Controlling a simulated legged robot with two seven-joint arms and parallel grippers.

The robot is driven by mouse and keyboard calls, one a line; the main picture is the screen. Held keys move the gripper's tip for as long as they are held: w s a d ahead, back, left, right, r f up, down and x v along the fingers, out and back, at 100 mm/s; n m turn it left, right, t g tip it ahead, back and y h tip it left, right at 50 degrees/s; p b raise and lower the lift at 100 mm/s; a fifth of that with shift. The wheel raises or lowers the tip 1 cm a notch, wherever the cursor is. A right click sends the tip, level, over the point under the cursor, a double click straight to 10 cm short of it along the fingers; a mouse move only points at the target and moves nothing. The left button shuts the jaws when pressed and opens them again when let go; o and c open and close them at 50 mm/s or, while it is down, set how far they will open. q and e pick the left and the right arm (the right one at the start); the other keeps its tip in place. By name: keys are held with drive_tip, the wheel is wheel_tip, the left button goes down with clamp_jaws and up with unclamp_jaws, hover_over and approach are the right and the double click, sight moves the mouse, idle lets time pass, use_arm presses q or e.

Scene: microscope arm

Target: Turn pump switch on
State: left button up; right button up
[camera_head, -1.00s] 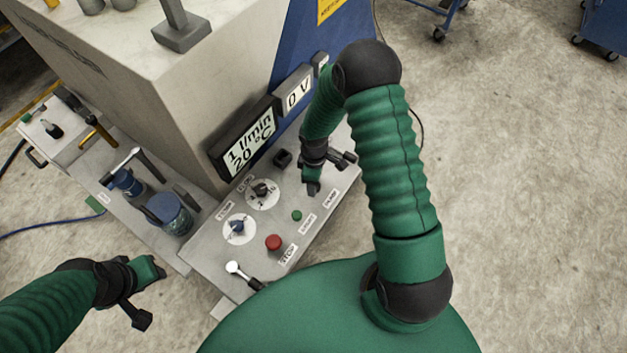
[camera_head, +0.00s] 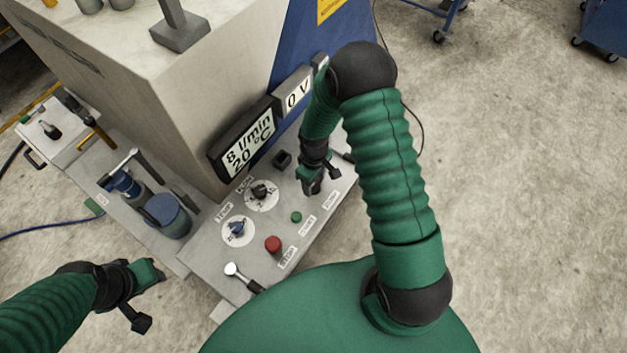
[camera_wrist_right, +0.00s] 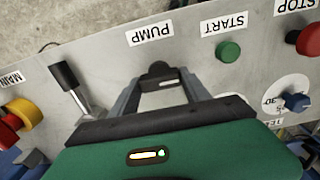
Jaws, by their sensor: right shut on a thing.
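The pump switch (camera_wrist_right: 158,73) is a small dark knob beside the PUMP label (camera_wrist_right: 152,33) in the right wrist view. My right gripper (camera_wrist_right: 160,84) is shut on it, with a finger on each side. In the head view my right gripper (camera_head: 311,188) is down at the control panel (camera_head: 262,228), and its fingers hide the switch. The panel's display (camera_head: 249,142) reads 8 l/min and 20 °C. My left gripper (camera_head: 146,294) is open and empty, off to the left of the panel.
Near the right gripper are a green START button (camera_head: 296,217), a red STOP button (camera_head: 273,243) and two dials, TEMP (camera_head: 237,229) and FLOW (camera_head: 260,193). A lever (camera_wrist_right: 72,85) and a red-yellow MAIN switch (camera_wrist_right: 22,115) lie at the wrist view's left.

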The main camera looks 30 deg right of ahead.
drive_tip(key=shift+d, duration=0.1)
drive_tip(key=o, duration=1.4)
drive_tip(key=shift+r, duration=0.1)
wheel_tip(320, 180, up, 16)
drive_tip(key=shift+w+r+b, duration=0.1)
drive_tip(key=shift+r+b, duration=0.15)
drive_tip(key=shift+b, duration=0.85)
drive_tip(key=s+a+f+m+t+b, duration=0.1)
drive_tip(key=s+a+f+b, duration=0.1)
drive_tip(key=s, duration=0.1)
drive_tip(key=s+a+f+m+b, duration=0.2)
drive_tip(key=s+a, duration=0.1)
drive_tip(key=s+a+f+m+t+b, duration=0.1)
drive_tip(key=s+a+f+b, duration=0.1)
drive_tip(key=s+f+b, duration=0.1)
drive_tip(key=shift+s+a+t, duration=0.1)
drive_tip(key=shift+a+t, duration=0.1)
drive_tip(key=shift+t, duration=0.1)
